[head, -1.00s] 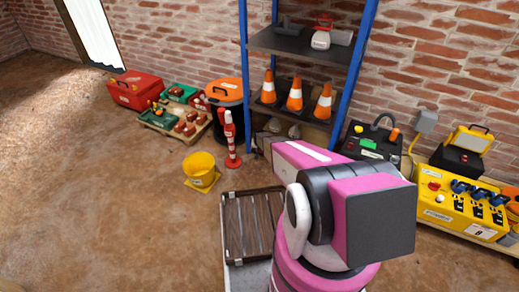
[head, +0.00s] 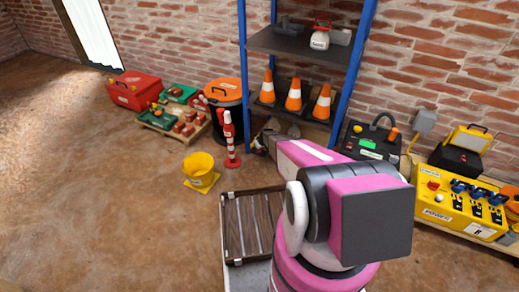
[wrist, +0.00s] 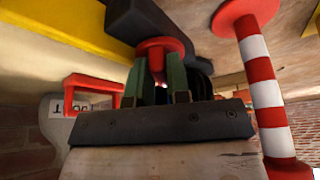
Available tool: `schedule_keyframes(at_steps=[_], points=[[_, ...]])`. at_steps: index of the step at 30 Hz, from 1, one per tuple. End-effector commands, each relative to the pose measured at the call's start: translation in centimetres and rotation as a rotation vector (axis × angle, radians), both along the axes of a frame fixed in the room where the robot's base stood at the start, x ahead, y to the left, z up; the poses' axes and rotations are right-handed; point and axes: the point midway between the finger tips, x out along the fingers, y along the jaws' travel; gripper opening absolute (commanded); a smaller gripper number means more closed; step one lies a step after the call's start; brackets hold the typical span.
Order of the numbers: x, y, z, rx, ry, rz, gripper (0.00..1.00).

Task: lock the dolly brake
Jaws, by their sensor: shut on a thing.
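In the wrist view my gripper (wrist: 160,88) has dark green fingers. They are closed around a red rounded knob (wrist: 160,48), which is next to a dark bar (wrist: 147,18). I cannot tell for sure that this knob is the dolly's brake, because the body it belongs to shows only in part. A yellow surface (wrist: 65,30) lies beyond it at the upper left. In the head view my pink and black arm hides most of the work spot. Only a small part of the arm's far end shows, near the shelf foot.
A red-and-white post (head: 230,140) stands close to the arm's far end and also shows in the wrist view (wrist: 262,85). The blue shelf (head: 245,60) with cones stands behind. The floor at left is clear.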

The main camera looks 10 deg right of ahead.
Motion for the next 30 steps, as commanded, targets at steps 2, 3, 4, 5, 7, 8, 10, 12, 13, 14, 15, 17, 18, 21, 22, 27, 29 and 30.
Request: schedule_keyframes(at_steps=[2, 3, 4, 5, 7, 8, 10, 12, 13, 14, 15, 17, 18, 21, 22, 27, 29, 30], points=[[0.04, -0.08, -0.01, 0.0, 0.001, 0.037, 0.0], [0.04, -0.1, -0.01, -0.001, 0.001, 0.055, 0.0], [0.06, -0.1, -0.02, -0.001, 0.001, 0.066, 0.0], [0.06, -0.11, -0.01, -0.001, 0.001, 0.077, 0.0], [0.05, -0.12, -0.01, 0.0, 0.001, 0.096, 0.0], [0.04, -0.12, -0.02, 0.0, 0.001, 0.102, 0.0], [0.05, -0.13, -0.01, -0.001, 0.002, 0.115, 0.0], [0.05, -0.15, -0.02, -0.002, 0.001, 0.122, 0.0], [0.04, -0.15, -0.01, -0.001, 0.001, 0.124, 0.0], [0.04, -0.15, -0.01, -0.001, 0.002, 0.126, 0.0], [0.03, -0.15, -0.02, -0.001, 0.001, 0.126, 0.0], [0.04, -0.15, 0.0, -0.001, 0.001, 0.126, 0.0], [0.03, -0.15, -0.01, -0.001, 0.001, 0.126, 0.0], [0.03, -0.15, -0.01, -0.001, 0.001, 0.126, 0.0], [0.03, -0.16, -0.01, -0.001, 0.001, 0.126, 0.0], [0.06, -0.17, 0.0, -0.002, 0.001, 0.125, 0.43], [0.09, -0.21, 0.0, -0.002, 0.0, 0.125, 0.43], [0.12, -0.23, -0.01, -0.003, 0.0, 0.124, 0.43]])
